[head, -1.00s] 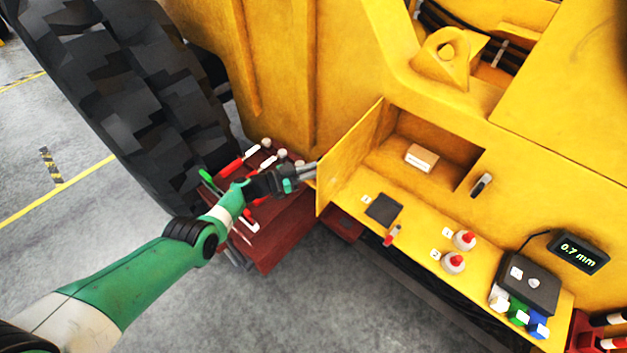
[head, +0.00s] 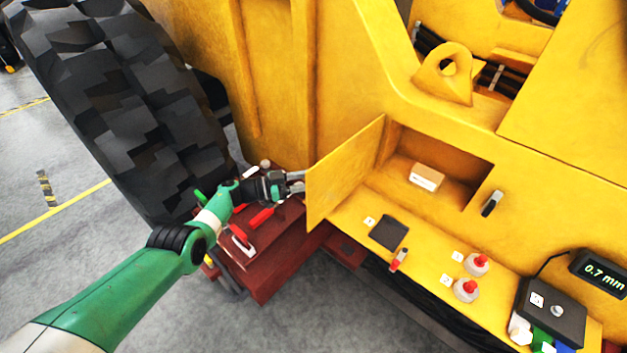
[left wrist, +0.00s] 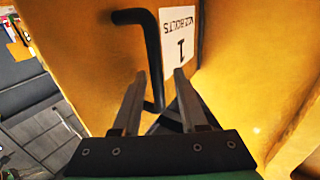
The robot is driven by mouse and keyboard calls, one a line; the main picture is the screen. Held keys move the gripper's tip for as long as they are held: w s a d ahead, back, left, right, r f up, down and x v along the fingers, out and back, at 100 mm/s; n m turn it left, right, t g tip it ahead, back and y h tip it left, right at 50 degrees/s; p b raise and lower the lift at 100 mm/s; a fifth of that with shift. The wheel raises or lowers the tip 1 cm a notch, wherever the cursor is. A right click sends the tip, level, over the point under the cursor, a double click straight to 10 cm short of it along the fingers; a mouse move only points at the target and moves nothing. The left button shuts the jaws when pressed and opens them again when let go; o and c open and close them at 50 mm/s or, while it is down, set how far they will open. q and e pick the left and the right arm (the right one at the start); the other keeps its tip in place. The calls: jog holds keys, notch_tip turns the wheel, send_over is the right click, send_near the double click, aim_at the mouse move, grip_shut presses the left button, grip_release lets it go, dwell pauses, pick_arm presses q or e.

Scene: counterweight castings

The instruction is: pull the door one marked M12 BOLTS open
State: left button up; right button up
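The yellow door (head: 345,172) of the compartment (head: 457,165) stands swung open to the left in the head view. In the left wrist view the door's outer face carries an upside-down white label (left wrist: 178,40) reading 1 and M12 BOLTS. A black bar handle (left wrist: 152,60) stands beside the label. My left gripper (head: 297,181) is at the door's free edge, on its outer side. In the left wrist view its two fingers (left wrist: 160,95) are apart, with the handle's lower end between them; contact cannot be told. My right gripper is not in view.
A small cardboard box (head: 426,177) sits inside the compartment. The yellow ledge holds a dark pad (head: 389,232), two red-topped bottles (head: 466,290) and a black box (head: 552,310). A red tool chest (head: 270,255) stands below my left arm, near a large tyre (head: 125,110).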

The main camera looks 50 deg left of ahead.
pick_arm(q)
jog(key=shift+d+f, duration=0.1)
jog(key=shift+f, duration=0.05)
jog(key=p+v, duration=0.4)
jog(key=v, duration=0.7)
jog(key=shift+s, duration=0.35)
jog(key=shift+w, duration=0.1)
